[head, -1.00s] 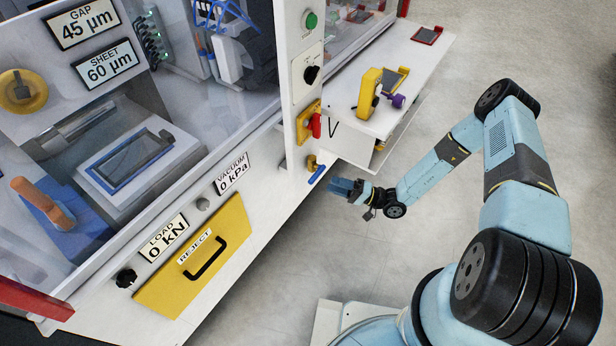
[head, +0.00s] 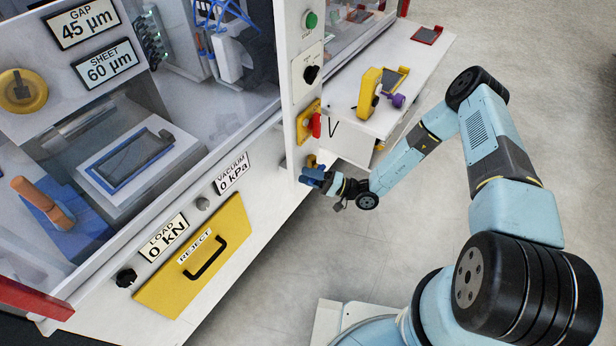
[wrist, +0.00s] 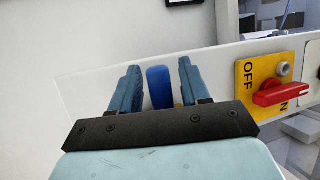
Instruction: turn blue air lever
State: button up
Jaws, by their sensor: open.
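The blue air lever (wrist: 159,88) shows in the wrist view between the two fingers of my gripper (wrist: 160,85). The fingers are apart, with a gap on each side of the lever, wider on the right. In the head view my gripper (head: 312,177) is at the machine's lower corner and covers most of the lever. The yellow fitting (head: 311,160) of the lever shows just above the fingers. I cannot tell how far along the fingers the lever reaches.
A red rotary switch (wrist: 281,92) on a yellow OFF/ON plate (wrist: 246,72) is right of my gripper. A white side table (head: 400,60) holds a yellow tool (head: 369,92) and a purple-handled part (head: 397,100). A yellow REJECT drawer (head: 190,285) is lower left. The floor below is clear.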

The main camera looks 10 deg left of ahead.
jog(key=shift+c, duration=0.4)
grip_shut()
